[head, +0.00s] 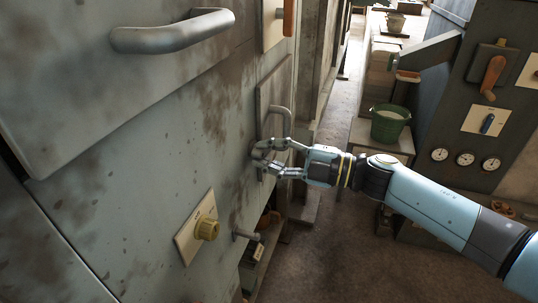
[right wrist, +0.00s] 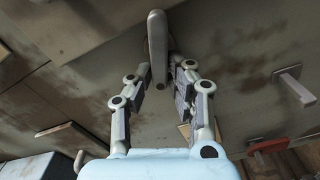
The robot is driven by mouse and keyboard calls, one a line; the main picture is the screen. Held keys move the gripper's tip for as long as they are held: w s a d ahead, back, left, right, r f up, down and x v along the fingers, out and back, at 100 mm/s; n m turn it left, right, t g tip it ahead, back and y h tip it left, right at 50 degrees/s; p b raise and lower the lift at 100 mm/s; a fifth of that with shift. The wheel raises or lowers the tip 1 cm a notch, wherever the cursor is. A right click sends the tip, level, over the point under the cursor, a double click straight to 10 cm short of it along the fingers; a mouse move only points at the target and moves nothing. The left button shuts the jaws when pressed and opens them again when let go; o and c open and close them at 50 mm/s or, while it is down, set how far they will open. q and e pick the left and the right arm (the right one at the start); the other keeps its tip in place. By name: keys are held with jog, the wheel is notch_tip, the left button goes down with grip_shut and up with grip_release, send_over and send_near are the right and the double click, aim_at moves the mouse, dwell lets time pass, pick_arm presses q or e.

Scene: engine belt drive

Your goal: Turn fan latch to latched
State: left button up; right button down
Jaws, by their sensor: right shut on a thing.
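A grey bar-shaped handle (head: 277,110), which I take to be the fan latch, is on a small panel (head: 276,88) of the worn pale cabinet wall. My right gripper (head: 262,152) is at its lower end, with its fingers closed around it. In the right wrist view the pale grey latch lever (right wrist: 158,48) runs up from between the fingertips (right wrist: 160,76) of the same gripper. Part of the lever is hidden by the fingers. I cannot read from these views whether it is latched. My left gripper is not in view.
A larger grey handle (head: 172,32) sticks out above left. A yellowish knob (head: 207,229) on a plate and a short peg (head: 245,235) are below. A green bucket (head: 388,125) stands on a bench behind my right arm. Gauges (head: 465,159) are on the right panel. The floor (head: 340,250) is open.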

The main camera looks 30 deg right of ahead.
jog(key=shift+s+f+n+b, duration=0.15)
jog(key=shift+n+b, duration=0.2)
jog(key=shift+n, duration=0.4)
jog(key=shift+w+f+n+b, duration=0.1)
jog(key=shift+f+n+b, duration=0.15)
jog(key=shift+n, duration=0.45)
jog(key=shift+s+f+n+b, duration=0.1)
jog(key=shift+n+b, duration=0.3)
jog(key=shift+n, duration=0.35)
jog(key=c, duration=1.3)
grip_release()
jog(key=shift+o, duration=0.2)
jog(key=v, duration=1.2)
